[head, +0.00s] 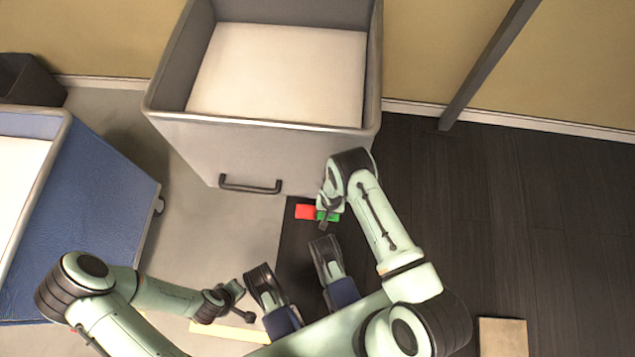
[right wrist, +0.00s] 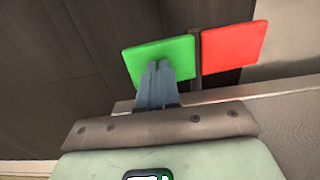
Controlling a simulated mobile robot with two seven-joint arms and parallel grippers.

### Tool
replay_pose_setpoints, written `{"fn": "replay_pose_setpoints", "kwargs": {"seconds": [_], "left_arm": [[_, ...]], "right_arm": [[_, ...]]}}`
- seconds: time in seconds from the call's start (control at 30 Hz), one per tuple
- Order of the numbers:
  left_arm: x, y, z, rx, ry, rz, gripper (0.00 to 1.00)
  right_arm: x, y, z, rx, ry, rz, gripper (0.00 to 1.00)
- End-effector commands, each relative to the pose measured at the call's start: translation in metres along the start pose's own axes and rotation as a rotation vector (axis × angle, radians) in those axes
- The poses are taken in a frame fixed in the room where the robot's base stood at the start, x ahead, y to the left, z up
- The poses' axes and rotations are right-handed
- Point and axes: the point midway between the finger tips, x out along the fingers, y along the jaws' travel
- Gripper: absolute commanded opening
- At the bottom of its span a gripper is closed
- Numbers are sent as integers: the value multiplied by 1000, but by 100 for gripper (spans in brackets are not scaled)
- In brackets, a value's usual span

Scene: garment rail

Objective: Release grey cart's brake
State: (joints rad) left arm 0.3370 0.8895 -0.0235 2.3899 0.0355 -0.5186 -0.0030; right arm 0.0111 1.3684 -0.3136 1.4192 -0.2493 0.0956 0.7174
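The grey cart (head: 270,150) stands at the top of the head view, with a dark handle (head: 250,185) on its front. Low at its front are a red pedal (head: 305,211) and a green pedal (head: 333,216), side by side. The right wrist view shows the green pedal (right wrist: 176,55) at left and the red pedal (right wrist: 234,48) at right. My right gripper (head: 323,224) is shut and empty, its fingertips (right wrist: 157,68) overlapping the green pedal; contact cannot be told. My left gripper (head: 238,292) hangs away from the cart, its fingers too small to read.
A blue cart (head: 105,200) stands at the left, with a dark bin (head: 30,80) behind it. A dark post (head: 490,60) rises at the right by the wall. A wooden board (head: 503,337) lies at the lower right. Dark floor at the right is mostly clear.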

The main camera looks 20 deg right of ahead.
Motion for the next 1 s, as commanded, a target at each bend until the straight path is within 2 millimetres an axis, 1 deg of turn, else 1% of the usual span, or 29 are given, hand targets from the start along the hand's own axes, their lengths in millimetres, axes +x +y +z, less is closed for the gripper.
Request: {"fn": "replay_pose_setpoints", "kwargs": {"seconds": [0.53, 0.67, 0.83, 1.0], "left_arm": [[5, 0, -1, 0, 0, 0, 0], [4, 0, -1, 0, 0, 0, 0], [-1, 0, 0, 0, 0, 0, 0], [-11, 1, 1, 0, 1, 1, 0]], "right_arm": [[9, -1, 1, 0, -1, -1, 0], [9, -1, 1, 0, -1, -1, 0], [1, 0, 0, 1, 0, -1, 0], [-14, 0, 0, 1, 0, -1, 0]]}}
